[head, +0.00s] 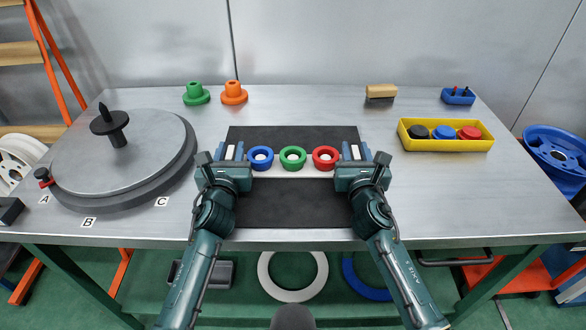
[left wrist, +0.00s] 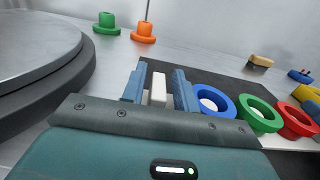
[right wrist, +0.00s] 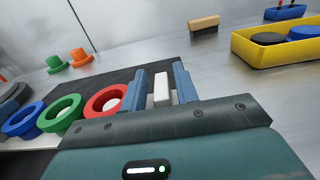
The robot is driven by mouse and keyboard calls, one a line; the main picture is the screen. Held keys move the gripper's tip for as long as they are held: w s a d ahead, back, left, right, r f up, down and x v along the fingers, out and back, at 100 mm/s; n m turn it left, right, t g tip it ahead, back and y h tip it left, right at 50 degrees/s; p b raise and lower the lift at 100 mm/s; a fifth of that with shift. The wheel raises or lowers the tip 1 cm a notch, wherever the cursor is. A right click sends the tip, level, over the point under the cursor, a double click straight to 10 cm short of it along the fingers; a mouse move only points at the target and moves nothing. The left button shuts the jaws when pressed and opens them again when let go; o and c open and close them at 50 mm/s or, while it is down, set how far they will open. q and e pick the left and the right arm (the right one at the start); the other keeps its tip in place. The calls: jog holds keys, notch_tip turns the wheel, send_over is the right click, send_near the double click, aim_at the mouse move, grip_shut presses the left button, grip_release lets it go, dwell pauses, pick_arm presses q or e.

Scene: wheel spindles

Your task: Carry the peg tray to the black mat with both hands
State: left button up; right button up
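The peg tray (head: 308,172) is a pale board with a blue ring (head: 260,158), a green ring (head: 292,157) and a red ring (head: 325,158) in a row on it. It lies across the middle of the black mat (head: 292,205), which shows behind and in front of it; whether it touches the mat is hard to tell. My left gripper (left wrist: 158,88) has its blue fingers on either side of a white handle at the tray's left end, with gaps showing. My right gripper (right wrist: 161,86) likewise stands open around the white handle at the right end.
A grey turntable (head: 120,165) with a black spindle fills the left of the table. A green hub (head: 195,94) and an orange hub (head: 233,93) stand behind. A yellow bin (head: 446,144), a brush (head: 380,92) and a blue block (head: 457,97) are at the right.

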pick_arm(q)
jog(key=shift+o, duration=0.6)
pick_arm(e)
jog(key=shift+o, duration=0.6)
pick_arm(q)
jog(key=shift+s, duration=0.35)
jog(key=s, duration=1.1)
jog(key=shift+s, duration=0.15)
pick_arm(e)
jog(key=shift+s, duration=0.2)
jog(key=s, duration=1.1)
jog(key=shift+s, duration=0.3)
jog(key=shift+s, duration=0.1)
